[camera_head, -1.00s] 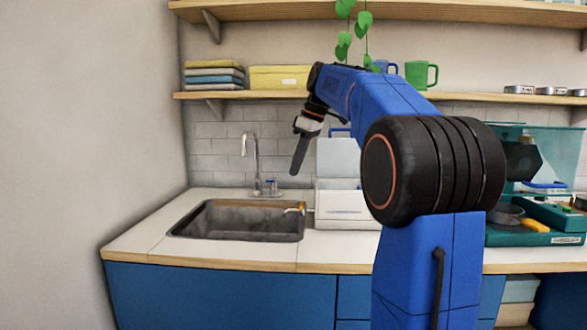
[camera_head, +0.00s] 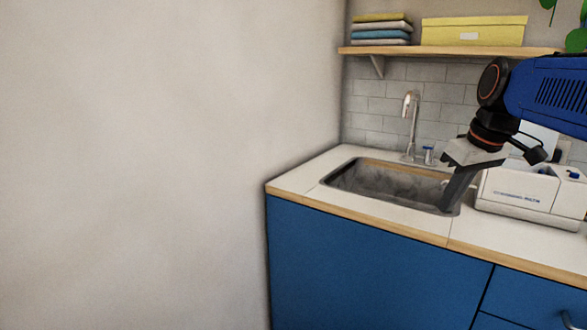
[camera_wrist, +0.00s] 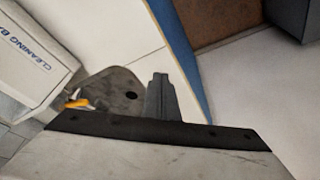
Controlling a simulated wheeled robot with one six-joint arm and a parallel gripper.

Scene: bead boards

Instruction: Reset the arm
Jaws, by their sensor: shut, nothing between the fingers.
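My gripper (camera_head: 459,188) hangs from my blue arm at the right of the head view, pointing down, in front of the right end of the sink as seen there. Its fingers are shut together with nothing between them. In the wrist view my gripper (camera_wrist: 160,82) shows as one dark closed shape at the centre, with the sink behind it. I cannot tell its exact height above the counter.
The sink (camera_head: 345,183) is set in the white counter (camera_head: 305,178). A tap (camera_head: 410,125) stands behind it. A white box (camera_head: 515,193) with lettering stands right of the sink; it also shows in the wrist view (camera_wrist: 30,55). A shelf (camera_head: 450,51) runs above. The left wall is bare.

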